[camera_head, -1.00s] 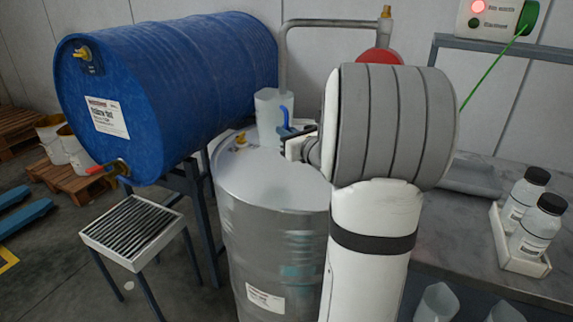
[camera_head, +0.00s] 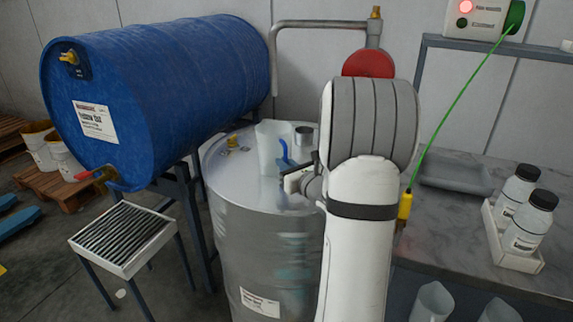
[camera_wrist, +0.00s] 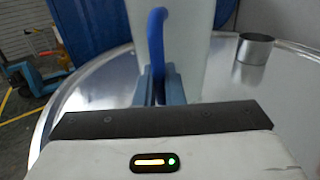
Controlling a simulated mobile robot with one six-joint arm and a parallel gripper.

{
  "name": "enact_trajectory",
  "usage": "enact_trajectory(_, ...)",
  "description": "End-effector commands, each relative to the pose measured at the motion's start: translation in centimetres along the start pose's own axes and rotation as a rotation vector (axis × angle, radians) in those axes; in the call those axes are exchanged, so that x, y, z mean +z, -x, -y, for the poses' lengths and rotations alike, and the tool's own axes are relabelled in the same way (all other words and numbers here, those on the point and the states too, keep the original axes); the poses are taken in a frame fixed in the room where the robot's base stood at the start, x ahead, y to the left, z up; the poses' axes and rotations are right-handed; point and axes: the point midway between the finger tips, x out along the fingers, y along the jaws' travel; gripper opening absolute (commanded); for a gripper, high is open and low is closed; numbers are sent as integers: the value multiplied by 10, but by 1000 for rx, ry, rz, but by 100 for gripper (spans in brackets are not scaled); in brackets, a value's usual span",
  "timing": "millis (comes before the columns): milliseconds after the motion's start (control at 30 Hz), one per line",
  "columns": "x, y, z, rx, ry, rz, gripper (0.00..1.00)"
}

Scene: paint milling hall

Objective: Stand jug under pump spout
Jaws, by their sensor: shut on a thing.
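The jug (camera_head: 269,147) is a translucent white vessel with a blue handle (camera_head: 284,151). It is upright over the lid of a steel drum (camera_head: 255,235); I cannot tell whether its base touches the lid. My gripper (camera_head: 305,172) is shut on the handle from the right. In the wrist view, the jaws (camera_wrist: 160,88) close around the blue handle, with the jug wall (camera_wrist: 190,45) behind it. The pump's grey pipe (camera_head: 320,24) bends down to a spout (camera_head: 274,85), whose end appears above the jug with a gap. The pump's red part (camera_head: 368,63) is behind my arm.
A short metal cylinder (camera_head: 303,135) stands on the drum lid right of the jug. A blue drum (camera_head: 150,95) lies on a stand at left. A bench (camera_head: 450,225) at right holds bottles (camera_head: 530,222).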

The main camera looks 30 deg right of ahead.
Motion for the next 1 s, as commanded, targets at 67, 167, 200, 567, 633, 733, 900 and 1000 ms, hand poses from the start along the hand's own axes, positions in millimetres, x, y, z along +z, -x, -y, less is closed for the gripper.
enact_trajectory(67, 1, 0, 0, 1, 1, 1, 0)
enact_trajectory(167, -1, 0, 0, 1, 1, 1, 0)
enact_trajectory(200, -2, 0, 0, 1, 1, 1, 0)
enact_trajectory(567, -1, 0, -1, 2, 1, 0, 31)
enact_trajectory(633, -1, 0, -1, 2, 1, 0, 31)
enact_trajectory(733, 0, 0, -1, 2, 1, 0, 31)
enact_trajectory(900, 1, 11, -1, 0, 0, -1, 31)
enact_trajectory(1000, 1, 31, 0, -1, 0, 0, 31)
